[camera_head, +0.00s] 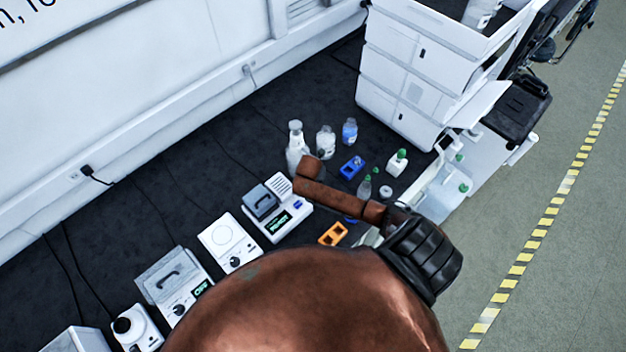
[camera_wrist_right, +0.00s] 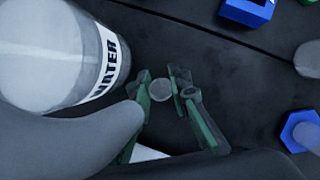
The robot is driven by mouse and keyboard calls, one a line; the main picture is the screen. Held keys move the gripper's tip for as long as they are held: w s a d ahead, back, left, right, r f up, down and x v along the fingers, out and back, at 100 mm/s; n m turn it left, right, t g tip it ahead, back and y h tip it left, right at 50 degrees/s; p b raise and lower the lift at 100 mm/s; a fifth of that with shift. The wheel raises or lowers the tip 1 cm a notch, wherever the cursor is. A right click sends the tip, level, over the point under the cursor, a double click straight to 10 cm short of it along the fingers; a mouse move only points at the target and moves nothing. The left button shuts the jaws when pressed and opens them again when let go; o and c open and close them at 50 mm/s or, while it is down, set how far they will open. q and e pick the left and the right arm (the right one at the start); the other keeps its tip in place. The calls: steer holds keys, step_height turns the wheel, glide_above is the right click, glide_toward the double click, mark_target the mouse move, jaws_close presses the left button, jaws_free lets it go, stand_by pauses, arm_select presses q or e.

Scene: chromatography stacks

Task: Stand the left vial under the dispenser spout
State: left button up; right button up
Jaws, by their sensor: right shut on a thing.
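In the right wrist view, my right gripper (camera_wrist_right: 163,84) has its green-padded fingers closed around a small round, pale translucent thing (camera_wrist_right: 160,91), seen end-on. It looks like a vial, but I cannot tell whether it is the left one. A large bottle labelled WATER (camera_wrist_right: 55,55) stands close to the left of the fingers. In the head view, a brown arm of mine covers the lower middle, and I cannot make out the gripper's fingers there. I cannot single out the dispenser spout in either view. My left gripper is not in view.
In the head view, a white instrument stack (camera_head: 410,90) stands at the back right. Bottles (camera_head: 325,142), a blue rack (camera_head: 352,167) and an orange rack (camera_head: 333,233) are on the dark bench. A scale-like device (camera_head: 277,212) and a white hotplate (camera_head: 228,242) stand to the left.

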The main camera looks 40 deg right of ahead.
steer(key=o, duration=0.9)
steer(key=v, duration=1.2)
steer(key=shift+p, duration=0.4)
